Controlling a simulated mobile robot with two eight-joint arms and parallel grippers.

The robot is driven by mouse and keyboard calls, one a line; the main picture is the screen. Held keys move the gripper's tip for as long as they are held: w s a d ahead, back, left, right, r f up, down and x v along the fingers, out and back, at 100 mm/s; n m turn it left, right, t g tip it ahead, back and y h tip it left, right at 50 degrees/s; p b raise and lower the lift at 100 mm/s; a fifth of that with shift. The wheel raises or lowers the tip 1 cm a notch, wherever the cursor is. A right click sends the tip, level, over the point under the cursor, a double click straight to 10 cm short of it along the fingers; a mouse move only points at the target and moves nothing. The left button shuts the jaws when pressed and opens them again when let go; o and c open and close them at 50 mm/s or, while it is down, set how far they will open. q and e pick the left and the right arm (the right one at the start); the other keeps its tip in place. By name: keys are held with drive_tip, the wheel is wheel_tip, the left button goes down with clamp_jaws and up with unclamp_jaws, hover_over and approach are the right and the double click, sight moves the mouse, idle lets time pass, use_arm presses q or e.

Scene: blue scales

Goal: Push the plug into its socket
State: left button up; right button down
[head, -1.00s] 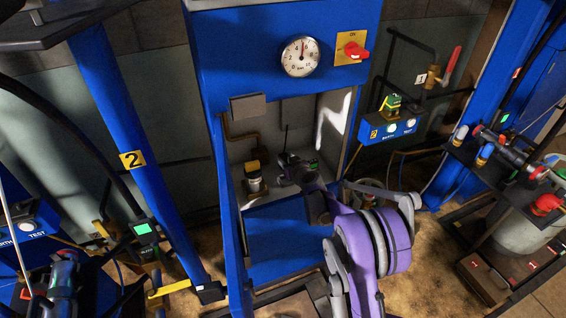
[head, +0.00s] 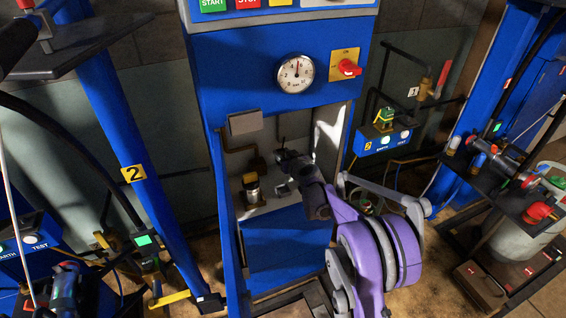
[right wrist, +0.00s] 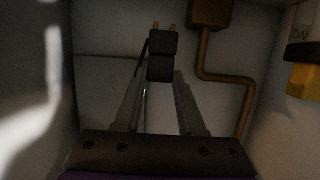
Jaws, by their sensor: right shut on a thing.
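My right gripper (head: 287,160) is inside the open recess of the blue cabinet. In the right wrist view its two long fingers (right wrist: 160,82) are shut on a black plug (right wrist: 162,62). Two copper-coloured pins stick out of the plug's far end, clear of any socket. A brown box (right wrist: 208,10) with a bent pipe is on the recess wall, to the right of the plug and apart from it. I cannot tell whether this box is the socket. In the head view the plug is too small and dark to make out well. My left gripper is not in view.
Above the recess are a gauge (head: 296,76) and a red switch (head: 349,68). The blue panel (head: 288,242) lies below. Side walls hem the recess in.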

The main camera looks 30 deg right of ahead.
use_arm(q)
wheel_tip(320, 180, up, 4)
drive_tip(key=p, duration=0.3)
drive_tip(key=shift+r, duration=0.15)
use_arm(e)
wheel_tip(320, 180, up, 6)
